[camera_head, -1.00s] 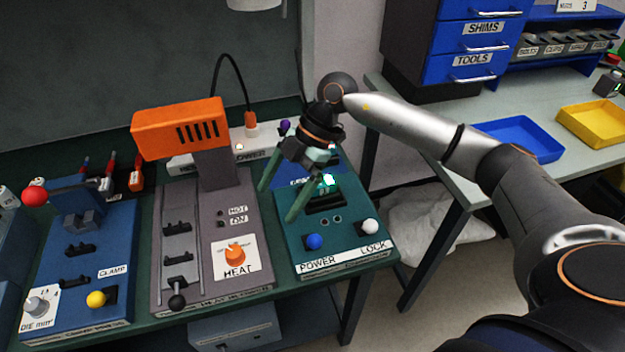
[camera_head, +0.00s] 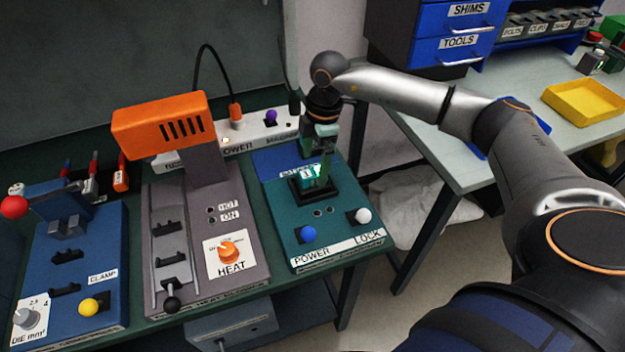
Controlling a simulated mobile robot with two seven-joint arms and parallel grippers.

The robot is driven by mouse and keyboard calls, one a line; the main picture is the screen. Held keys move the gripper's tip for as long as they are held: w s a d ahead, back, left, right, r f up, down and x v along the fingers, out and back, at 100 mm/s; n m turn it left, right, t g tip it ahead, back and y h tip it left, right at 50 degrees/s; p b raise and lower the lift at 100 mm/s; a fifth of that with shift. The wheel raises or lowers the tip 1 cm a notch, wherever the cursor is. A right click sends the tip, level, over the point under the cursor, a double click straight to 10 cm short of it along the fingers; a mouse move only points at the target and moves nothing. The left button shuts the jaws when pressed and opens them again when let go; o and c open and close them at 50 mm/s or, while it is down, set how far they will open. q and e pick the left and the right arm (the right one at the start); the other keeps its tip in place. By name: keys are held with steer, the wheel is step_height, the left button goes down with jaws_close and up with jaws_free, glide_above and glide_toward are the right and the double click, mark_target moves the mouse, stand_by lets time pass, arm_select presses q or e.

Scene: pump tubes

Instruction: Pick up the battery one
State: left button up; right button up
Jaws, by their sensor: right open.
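A small teal block marked 1, which looks like battery one (camera_head: 309,176), sits in the dark holder (camera_head: 309,195) on the teal POWER/LOCK station (camera_head: 345,225). My right gripper (camera_head: 318,170) points down right at the block from above and behind. Its jaws are open, and the green fingers show edge-on at the block. The view does not show clearly whether a finger touches it. My left gripper is not in view.
The station has a blue knob (camera_head: 308,234) and a white knob (camera_head: 363,216) in front. The grey HEAT station (camera_head: 243,275) with its orange heater head (camera_head: 160,125) stands to the left, beside the blue CLAMP station (camera_head: 110,235). A yellow tray (camera_head: 583,101) lies on the right table.

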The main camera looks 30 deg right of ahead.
mark_target(313, 172)
steer(key=f, duration=0.4)
steer(key=shift+a, duration=0.35)
steer(key=shift+c, duration=0.4)
jaws_close()
